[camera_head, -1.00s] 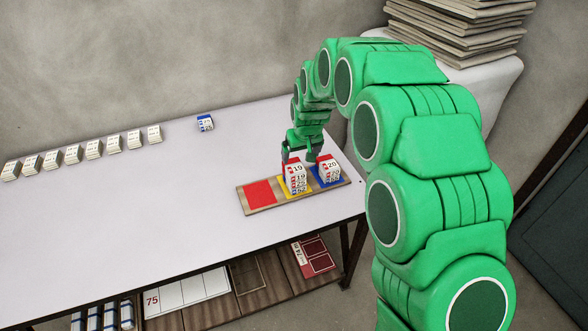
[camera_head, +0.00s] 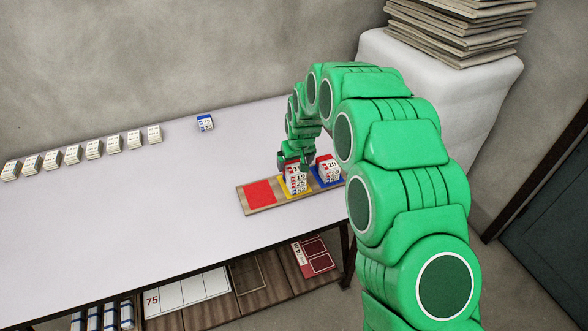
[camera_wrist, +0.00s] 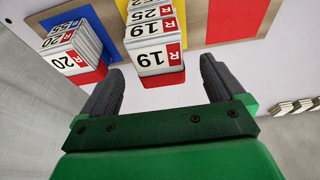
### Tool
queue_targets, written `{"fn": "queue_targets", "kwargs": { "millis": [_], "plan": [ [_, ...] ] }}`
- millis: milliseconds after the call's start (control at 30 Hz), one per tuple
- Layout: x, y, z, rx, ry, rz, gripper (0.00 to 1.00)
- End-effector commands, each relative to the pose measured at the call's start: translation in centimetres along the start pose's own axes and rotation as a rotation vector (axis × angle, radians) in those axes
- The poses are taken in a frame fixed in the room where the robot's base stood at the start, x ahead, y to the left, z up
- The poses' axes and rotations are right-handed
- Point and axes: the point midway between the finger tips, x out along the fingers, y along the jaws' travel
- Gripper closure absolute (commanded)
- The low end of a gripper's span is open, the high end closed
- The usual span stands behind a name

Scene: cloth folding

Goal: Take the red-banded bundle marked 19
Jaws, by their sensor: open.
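The red-banded bundle marked 19 (camera_head: 295,181) stands on the yellow square of a wooden board (camera_head: 264,208). In the wrist view the bundle (camera_wrist: 153,56) shows its 19 faces and red edge, with a card marked 25 behind. My gripper (camera_head: 293,160) is directly over it in the head view, hiding part of its top. In the wrist view my gripper (camera_wrist: 163,86) has its dark fingers apart, one to each side of the bundle's near end. Another red-banded bundle, marked 20 (camera_wrist: 76,57), stands on the blue square, left of the fingers.
The board's red square (camera_head: 259,193) is bare. A blue-banded bundle (camera_head: 205,123) stands at the table's back. A row of white bundles (camera_head: 73,154) lies at the left. The table (camera_head: 120,225) is clear in the middle.

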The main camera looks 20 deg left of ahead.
Motion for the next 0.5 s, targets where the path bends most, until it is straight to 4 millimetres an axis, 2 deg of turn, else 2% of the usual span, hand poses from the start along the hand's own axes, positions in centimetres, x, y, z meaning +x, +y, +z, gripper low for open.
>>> {"fn": "queue_targets", "kwargs": {
  "millis": [200, 500],
  "plan": [
    [2.2, 0.1, 0.0, 0.0, 0.0, 0.0, 0.04],
    [2.6, 0.1, -0.1, 0.0, 0.002, 0.0, 0.04]
  ]
}}
